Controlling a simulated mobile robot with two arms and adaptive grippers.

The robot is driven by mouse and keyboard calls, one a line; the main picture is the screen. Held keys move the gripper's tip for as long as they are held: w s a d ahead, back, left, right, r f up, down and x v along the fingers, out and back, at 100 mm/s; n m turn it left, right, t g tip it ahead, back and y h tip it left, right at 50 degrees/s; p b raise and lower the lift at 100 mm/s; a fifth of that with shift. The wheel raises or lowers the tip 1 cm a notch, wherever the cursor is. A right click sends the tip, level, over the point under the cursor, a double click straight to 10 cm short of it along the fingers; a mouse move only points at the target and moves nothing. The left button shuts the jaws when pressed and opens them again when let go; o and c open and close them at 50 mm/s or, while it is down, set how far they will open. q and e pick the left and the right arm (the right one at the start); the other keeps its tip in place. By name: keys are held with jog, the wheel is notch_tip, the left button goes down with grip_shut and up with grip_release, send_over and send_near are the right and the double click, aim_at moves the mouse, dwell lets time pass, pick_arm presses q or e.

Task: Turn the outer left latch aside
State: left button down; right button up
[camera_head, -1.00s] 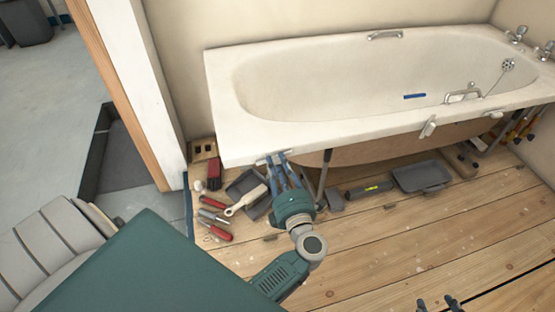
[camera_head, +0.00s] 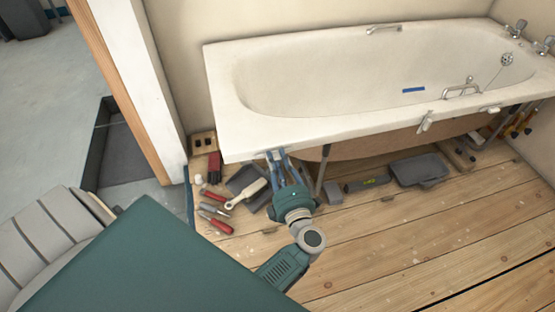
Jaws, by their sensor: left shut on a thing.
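The white bathtub (camera_head: 300,130) stands against the wall. My left gripper (camera_head: 275,155) reaches up to the underside of its front rim, near the left end. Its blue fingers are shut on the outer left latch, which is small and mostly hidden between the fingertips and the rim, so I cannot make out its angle. Two other pale latches hang on the front rim: one right of the middle (camera_head: 425,121) and one farther right (camera_head: 490,109). My right gripper is not in view.
Red-handled tools (camera_head: 215,222), a pale brush (camera_head: 246,193) and a dark tray (camera_head: 241,180) lie on the floor left of my gripper. A grey lidded box (camera_head: 418,170) and a spirit level (camera_head: 368,184) lie to the right. The wooden floor in front is clear.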

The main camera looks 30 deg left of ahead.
pick_arm(q)
jog(key=c, duration=1.6)
grip_release()
jog(key=shift+f, duration=0.1)
jog(key=shift+o, duration=0.3)
